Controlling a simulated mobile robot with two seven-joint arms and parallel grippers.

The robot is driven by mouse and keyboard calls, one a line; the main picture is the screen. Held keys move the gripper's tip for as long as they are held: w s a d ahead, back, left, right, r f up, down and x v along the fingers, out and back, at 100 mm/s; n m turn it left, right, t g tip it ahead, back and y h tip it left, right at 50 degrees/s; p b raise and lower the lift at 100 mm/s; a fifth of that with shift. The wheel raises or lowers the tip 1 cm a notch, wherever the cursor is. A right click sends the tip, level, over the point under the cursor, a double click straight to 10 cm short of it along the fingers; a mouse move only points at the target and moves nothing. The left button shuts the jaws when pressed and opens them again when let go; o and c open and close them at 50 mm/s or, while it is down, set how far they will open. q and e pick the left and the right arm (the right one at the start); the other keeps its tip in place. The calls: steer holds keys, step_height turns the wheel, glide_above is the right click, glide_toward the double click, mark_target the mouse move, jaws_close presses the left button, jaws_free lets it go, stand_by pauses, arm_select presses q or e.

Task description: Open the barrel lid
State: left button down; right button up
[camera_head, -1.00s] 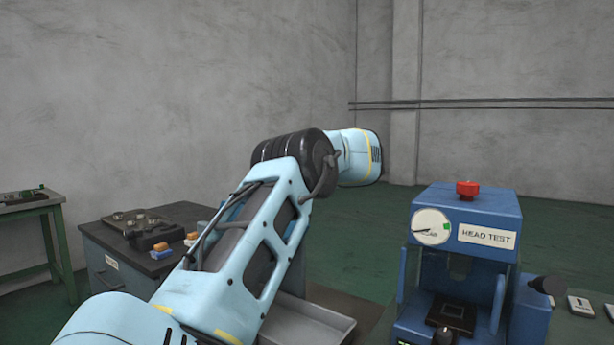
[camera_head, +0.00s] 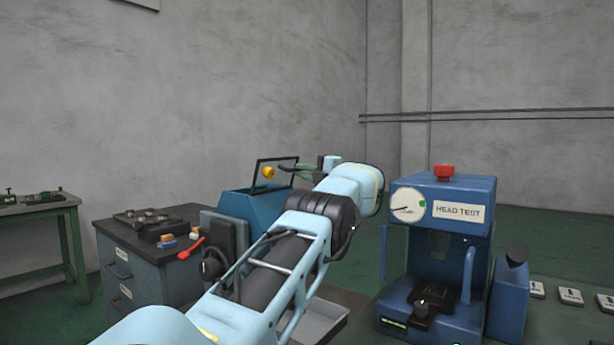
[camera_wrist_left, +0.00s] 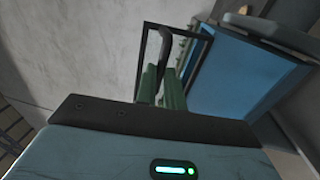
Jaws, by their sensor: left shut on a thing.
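The lid frame (camera_wrist_left: 143,60) and the blue box (camera_wrist_left: 240,75) also show in the wrist view. My left gripper (camera_head: 294,169), with green fingers, is at the lid's right side. In the wrist view my left gripper (camera_wrist_left: 168,85) is shut on the lid's dark curved handle (camera_wrist_left: 164,45); the exact contact is partly hidden. My right gripper is out of view.
A blue HEAD TEST machine (camera_head: 445,190) with a red knob stands at the right. A dark cabinet (camera_head: 150,270) with small parts on top is at the left. A grey tray (camera_head: 318,322) lies low beside my arm. A green bench (camera_head: 40,205) stands far left.

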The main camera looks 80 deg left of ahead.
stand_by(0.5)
arm_select(q)
steer(key=c, duration=1.5)
jaws_free()
